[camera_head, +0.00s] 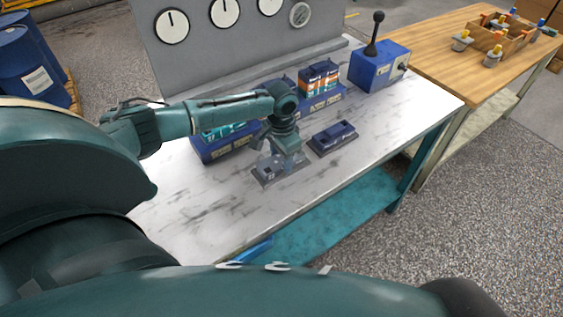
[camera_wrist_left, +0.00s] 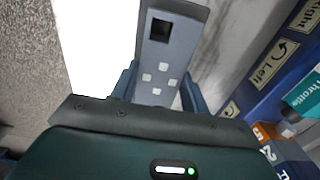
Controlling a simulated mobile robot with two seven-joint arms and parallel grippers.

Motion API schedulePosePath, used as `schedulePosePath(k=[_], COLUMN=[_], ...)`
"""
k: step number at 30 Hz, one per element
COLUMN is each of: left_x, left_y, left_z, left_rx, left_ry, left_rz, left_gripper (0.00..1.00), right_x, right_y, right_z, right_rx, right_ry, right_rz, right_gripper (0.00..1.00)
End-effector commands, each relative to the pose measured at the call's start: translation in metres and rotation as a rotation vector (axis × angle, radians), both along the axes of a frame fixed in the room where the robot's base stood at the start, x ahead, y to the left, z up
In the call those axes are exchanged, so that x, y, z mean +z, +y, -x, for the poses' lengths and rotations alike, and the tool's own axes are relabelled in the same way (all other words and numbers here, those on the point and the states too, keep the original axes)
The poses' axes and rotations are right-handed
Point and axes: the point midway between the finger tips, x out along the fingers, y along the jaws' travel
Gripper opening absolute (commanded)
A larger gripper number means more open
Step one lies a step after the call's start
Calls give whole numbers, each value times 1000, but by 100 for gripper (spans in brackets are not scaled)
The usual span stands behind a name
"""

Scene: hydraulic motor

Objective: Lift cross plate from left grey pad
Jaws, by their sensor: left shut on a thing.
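In the head view the left gripper (camera_head: 287,160) points down over the left grey pad (camera_head: 264,182), hiding part of the plate (camera_head: 270,171). I cannot tell whether the plate touches the pad. My right gripper is not in view.
Behind stand blue labelled holders with teal (camera_head: 222,130) and orange (camera_head: 318,77) boxes, and a blue lever box (camera_head: 380,68). The marble tabletop (camera_head: 215,205) is clear toward its front edge.

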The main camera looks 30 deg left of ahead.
Motion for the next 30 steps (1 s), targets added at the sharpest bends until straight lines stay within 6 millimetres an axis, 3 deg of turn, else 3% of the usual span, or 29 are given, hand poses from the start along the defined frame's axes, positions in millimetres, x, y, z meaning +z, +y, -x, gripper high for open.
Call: schedulePosePath(k=[4,20,30], left_x=[1,29,46], left_y=[0,0,0], left_z=[-1,-1,-1], left_rx=[0,0,0], left_ry=[-2,-2,-4], left_rz=[1,1,1], left_gripper=[4,4,4], right_x=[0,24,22], right_y=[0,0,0], right_z=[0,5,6], right_rx=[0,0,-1], right_ry=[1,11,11], right_rz=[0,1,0], right_gripper=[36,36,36])
